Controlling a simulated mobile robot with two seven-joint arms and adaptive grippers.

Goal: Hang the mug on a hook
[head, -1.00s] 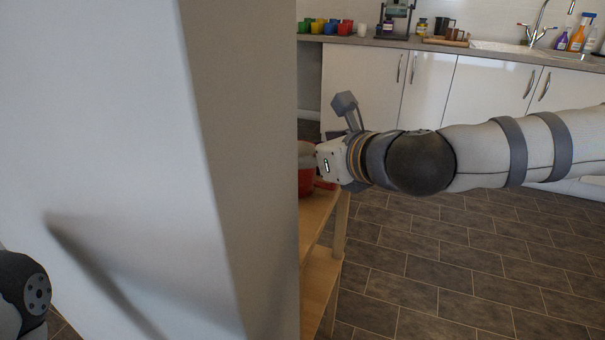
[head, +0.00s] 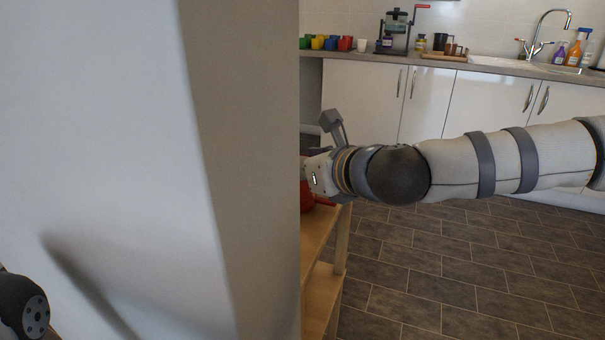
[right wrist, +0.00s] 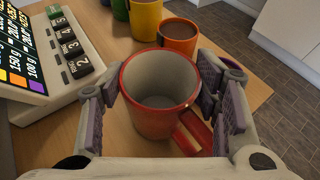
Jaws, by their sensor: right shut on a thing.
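A red mug (right wrist: 165,122) stands upright between the pads of my right gripper (right wrist: 163,86) in the right wrist view. Its red handle (right wrist: 196,132) points toward the lower right. The gripper is shut on the mug; the mug is over or on a wooden top, and I cannot tell whether it touches it. In the head view a bit of red (head: 307,198) shows below my right wrist, and the fingers are hidden behind a white upright panel. My left gripper is out of view; only a dark joint of that arm shows at lower left. No hook is in sight.
The white panel (head: 248,180) fills the left of the head view. The wooden stand (head: 322,285) also holds an orange mug (right wrist: 178,46), a yellow mug (right wrist: 145,18) and a keypad device (right wrist: 70,45). A back counter (head: 440,65) carries several cups and bottles. Floor at right is clear.

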